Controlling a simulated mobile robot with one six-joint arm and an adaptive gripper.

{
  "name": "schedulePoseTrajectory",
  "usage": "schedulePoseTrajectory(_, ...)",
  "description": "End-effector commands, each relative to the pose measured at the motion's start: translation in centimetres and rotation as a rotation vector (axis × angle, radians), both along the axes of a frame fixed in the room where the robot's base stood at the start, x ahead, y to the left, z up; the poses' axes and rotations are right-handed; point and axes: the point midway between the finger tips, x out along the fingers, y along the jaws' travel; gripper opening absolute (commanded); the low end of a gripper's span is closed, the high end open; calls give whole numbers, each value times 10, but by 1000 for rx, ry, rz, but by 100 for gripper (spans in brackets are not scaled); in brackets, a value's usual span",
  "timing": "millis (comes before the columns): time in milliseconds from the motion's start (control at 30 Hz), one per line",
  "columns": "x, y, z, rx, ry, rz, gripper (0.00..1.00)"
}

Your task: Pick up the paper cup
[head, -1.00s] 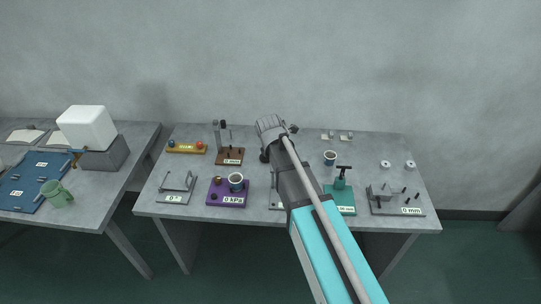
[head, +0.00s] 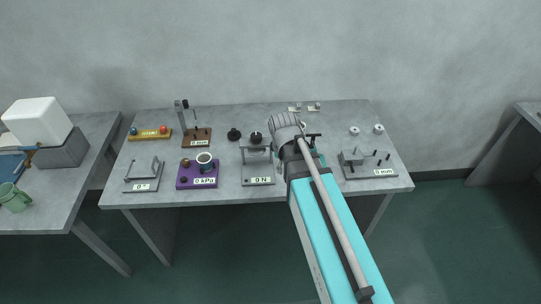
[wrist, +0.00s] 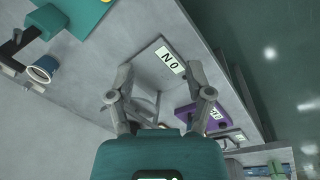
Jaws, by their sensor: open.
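A blue cup with a white rim and pale inside (wrist: 42,71) stands on the bench at the left of the wrist view, beside a teal device. In the head view my arm hides most of it. In the head view the fingers are hidden behind my wrist.
The grey bench (head: 232,116) carries several labelled instruments along its front. A brown stand (head: 197,138) and dark knobs (head: 234,134) stand further back. A mm device (head: 367,166) is at the right. A side table with a white block (head: 36,122) and green mug (head: 14,198) is at the left.

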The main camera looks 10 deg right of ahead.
Motion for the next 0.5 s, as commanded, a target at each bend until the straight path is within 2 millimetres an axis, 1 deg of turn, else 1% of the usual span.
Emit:
schedulePoseTrajectory(33, -11, -8, -7, 13, 6, -86, 66)
schedulePoseTrajectory(300, -50, -38, -24, 75, 40, -556, 66)
schedulePoseTrajectory(400, -61, -45, -28, 89, 51, -691, 66)
schedulePoseTrajectory(500, -69, -50, -31, 98, 59, -790, 66)
